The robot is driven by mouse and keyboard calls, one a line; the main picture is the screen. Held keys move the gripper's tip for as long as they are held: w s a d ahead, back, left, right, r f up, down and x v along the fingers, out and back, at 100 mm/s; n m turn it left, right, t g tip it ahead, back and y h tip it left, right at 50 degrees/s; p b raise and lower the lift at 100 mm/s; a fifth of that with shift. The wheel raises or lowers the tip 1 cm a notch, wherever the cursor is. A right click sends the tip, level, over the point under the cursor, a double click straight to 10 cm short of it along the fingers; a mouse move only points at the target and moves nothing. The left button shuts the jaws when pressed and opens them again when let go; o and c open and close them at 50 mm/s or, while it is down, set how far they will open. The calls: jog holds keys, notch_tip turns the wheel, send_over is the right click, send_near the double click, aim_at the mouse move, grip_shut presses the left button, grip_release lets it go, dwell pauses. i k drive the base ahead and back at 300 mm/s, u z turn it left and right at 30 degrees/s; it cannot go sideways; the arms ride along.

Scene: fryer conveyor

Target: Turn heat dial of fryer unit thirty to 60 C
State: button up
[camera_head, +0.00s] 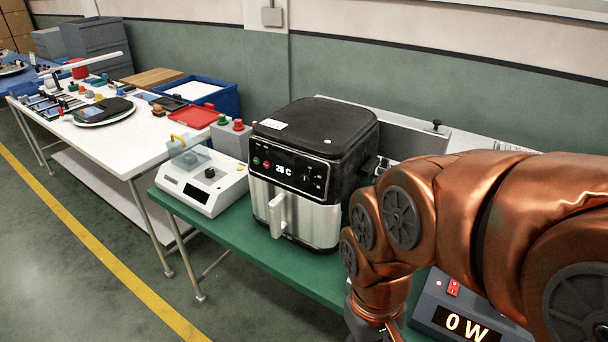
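The fryer (318,211) is a black and silver unit that stands upright on the green table, with a silver handle (277,215) on its front. Its display (284,170) seems to read 26 C, though the digits are small. A green and a red button sit left of the display. Small dark controls (311,180) sit to its right; I cannot tell whether one is the heat dial. My copper arm comes in from the right, in front of the fryer's right side. My gripper (374,333) is at the bottom edge, mostly cut off, apart from the fryer. Its fingers are hidden.
A white box (228,188) with a black knob (210,172) stands left of the fryer. A dark meter (432,312) reading 0 W with a red switch is at the lower right. The green table's front strip (240,240) is bare. A cluttered white table (140,150) stands further left.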

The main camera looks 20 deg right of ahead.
aim_at(306, 180)
jog(key=u, duration=0.05)
jog(key=k, duration=1.25)
jog(key=u, duration=0.65)
jog(key=i, duration=0.65)
jog(key=u, duration=0.8)
jog(key=i, duration=0.5)
jog(key=u, duration=0.2)
